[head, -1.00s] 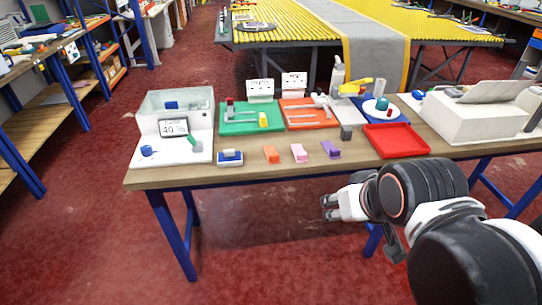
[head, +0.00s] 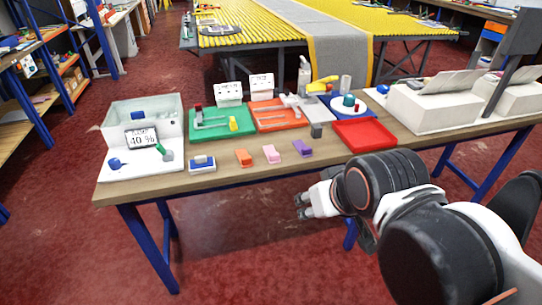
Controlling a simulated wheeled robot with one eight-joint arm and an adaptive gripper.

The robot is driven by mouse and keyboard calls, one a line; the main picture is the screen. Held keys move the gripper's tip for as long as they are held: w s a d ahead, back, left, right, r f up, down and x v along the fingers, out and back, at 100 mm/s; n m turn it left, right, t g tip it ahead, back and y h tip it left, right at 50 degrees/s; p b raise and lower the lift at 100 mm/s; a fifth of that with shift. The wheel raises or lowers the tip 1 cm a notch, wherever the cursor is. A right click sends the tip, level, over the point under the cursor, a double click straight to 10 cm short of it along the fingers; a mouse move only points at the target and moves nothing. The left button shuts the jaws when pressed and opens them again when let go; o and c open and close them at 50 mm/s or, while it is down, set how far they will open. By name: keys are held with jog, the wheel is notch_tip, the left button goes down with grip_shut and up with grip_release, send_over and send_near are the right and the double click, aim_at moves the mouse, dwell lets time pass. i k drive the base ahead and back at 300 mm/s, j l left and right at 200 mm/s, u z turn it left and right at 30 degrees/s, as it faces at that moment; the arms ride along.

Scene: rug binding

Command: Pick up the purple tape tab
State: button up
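The purple tape tab (head: 303,148) lies on the wooden table (head: 225,178) near its front edge. It is the rightmost of a row with a pink tab (head: 271,154) and an orange tab (head: 243,157). My gripper (head: 301,207) is in front of the table and lower in the picture than the purple tab, apart from it. Its fingers point left. They look a little apart with nothing between them. Nothing hides the purple tab.
A red tray (head: 364,134) lies right of the purple tab, and a dark grey block (head: 316,130) stands just behind it. Green (head: 208,131) and orange (head: 267,123) trays are farther back. A blue-and-white object (head: 202,163) sits left of the tabs. White machines stand at the right.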

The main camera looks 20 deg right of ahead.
aim_at(305, 151)
jog(key=j+z, duration=0.4)
jog(key=j, duration=0.25)
jog(key=j+z, duration=0.4)
jog(key=j, duration=0.2)
jog(key=k+j+z, duration=0.15)
jog(key=j+z, duration=0.25)
jog(key=j, duration=0.2)
